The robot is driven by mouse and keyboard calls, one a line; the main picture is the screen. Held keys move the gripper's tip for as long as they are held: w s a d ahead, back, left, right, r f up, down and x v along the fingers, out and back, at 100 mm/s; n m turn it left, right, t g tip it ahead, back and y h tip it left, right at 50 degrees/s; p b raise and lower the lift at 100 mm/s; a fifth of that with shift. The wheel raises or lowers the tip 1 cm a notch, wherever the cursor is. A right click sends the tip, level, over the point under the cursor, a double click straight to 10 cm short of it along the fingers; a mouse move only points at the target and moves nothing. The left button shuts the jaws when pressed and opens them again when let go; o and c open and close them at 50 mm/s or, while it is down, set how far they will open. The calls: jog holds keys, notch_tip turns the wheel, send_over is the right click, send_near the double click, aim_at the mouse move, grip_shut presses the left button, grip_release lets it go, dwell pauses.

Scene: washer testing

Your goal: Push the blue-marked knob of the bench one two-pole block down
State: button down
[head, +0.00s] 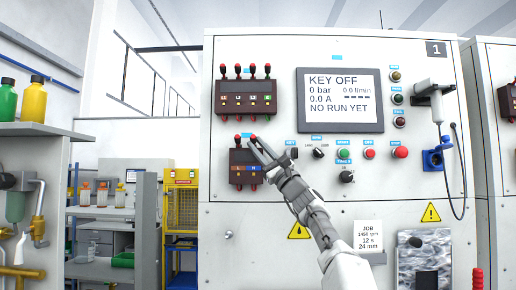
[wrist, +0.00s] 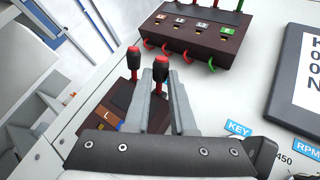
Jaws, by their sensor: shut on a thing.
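The bench one two-pole block (head: 236,178) is a dark brown box on the white panel, below a larger four-pole block. It has two red-and-black knobs standing up on top. The left knob (wrist: 134,60) stands free above the brown L mark (wrist: 107,121). The right knob (wrist: 161,66) is the blue-marked one; its blue mark (head: 258,168) shows in the head view. My gripper (wrist: 162,88) comes from the lower right, with its two grey fingers shut on the right knob near its base. The fingers hide the block's right part in the wrist view.
The four-pole block (head: 248,100) is just above, with several upright knobs and red and green leads. A key switch and coloured buttons (head: 370,154) lie to the right, below the display (head: 339,98). The panel left of the block is bare.

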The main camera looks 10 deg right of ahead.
dwell(0.4)
jog(key=c, duration=0.8)
grip_release()
jog(key=shift+o, duration=0.2)
jog(key=shift+b+v, duration=0.9)
jog(key=shift+b, duration=0.15)
jog(key=b+v, duration=1)
jog(key=v, duration=0.5)
jog(key=shift+d+f+b, duration=0.2)
jog(key=shift+f+b, duration=0.05)
jog(key=shift+b, duration=0.15)
jog(key=shift+s+a, duration=0.15)
